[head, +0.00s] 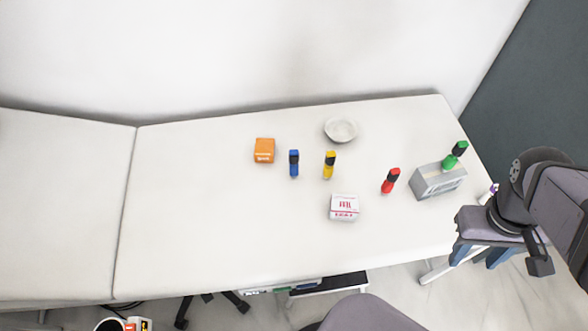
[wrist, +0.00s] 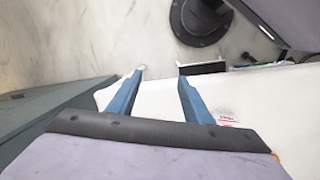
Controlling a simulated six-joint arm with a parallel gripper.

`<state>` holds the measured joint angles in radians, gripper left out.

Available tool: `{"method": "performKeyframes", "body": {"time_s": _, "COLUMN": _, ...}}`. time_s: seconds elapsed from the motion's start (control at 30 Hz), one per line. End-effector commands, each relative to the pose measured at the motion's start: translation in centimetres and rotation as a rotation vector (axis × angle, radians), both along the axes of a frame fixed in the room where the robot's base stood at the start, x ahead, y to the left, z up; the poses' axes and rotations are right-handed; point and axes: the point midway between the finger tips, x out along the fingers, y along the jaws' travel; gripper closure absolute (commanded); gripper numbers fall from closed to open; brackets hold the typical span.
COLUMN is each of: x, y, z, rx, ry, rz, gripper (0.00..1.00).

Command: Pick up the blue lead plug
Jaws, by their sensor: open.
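The blue lead plug (head: 294,164), blue with a dark part, lies on the white couch top near its middle in the head view. An orange box is to its left and a yellow plug (head: 329,166) to its right. My gripper (head: 484,258) is off the right front edge of the couch, far from the blue plug. In the wrist view my gripper (wrist: 160,78) shows two blue fingers apart with nothing between them. I cannot make out the blue plug in the wrist view.
The couch top (head: 200,220) also bears the orange box (head: 264,150), a bowl (head: 341,130), a red-and-white box (head: 344,207), a red plug (head: 390,181), a grey box (head: 428,184) and a green plug (head: 455,155) at that box. The couch's left part is clear.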

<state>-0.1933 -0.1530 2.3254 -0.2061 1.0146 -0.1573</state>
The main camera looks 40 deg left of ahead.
Motion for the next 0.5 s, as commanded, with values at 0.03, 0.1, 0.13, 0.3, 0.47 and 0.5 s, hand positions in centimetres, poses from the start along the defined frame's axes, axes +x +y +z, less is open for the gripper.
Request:
{"method": "performKeyframes", "body": {"time_s": 0.03, "x": 1.0, "y": 0.6, "z": -1.2, "rx": -0.039, "ry": 0.008, "rz": 0.102, "gripper": 0.54}}
{"method": "performKeyframes", "body": {"time_s": 0.1, "x": 2.5, "y": 1.2, "z": -1.8, "rx": -0.106, "ry": 0.019, "rz": 0.257, "gripper": 0.54}}
{"method": "performKeyframes", "body": {"time_s": 0.13, "x": 3.3, "y": 1.7, "z": -2.1, "rx": -0.139, "ry": 0.022, "rz": 0.331, "gripper": 0.54}}
{"method": "performKeyframes", "body": {"time_s": 0.3, "x": 8.7, "y": 6.3, "z": -3.4, "rx": -0.394, "ry": 0.04, "rz": 0.82, "gripper": 0.54}}
{"method": "performKeyframes", "body": {"time_s": 0.47, "x": 13.2, "y": 14.2, "z": -3.4, "rx": -0.697, "ry": 0.031, "rz": 1.254, "gripper": 0.54}}
{"method": "performKeyframes", "body": {"time_s": 0.5, "x": 13.9, "y": 16.7, "z": -3.3, "rx": -0.78, "ry": 0.024, "rz": 1.35, "gripper": 0.54}}
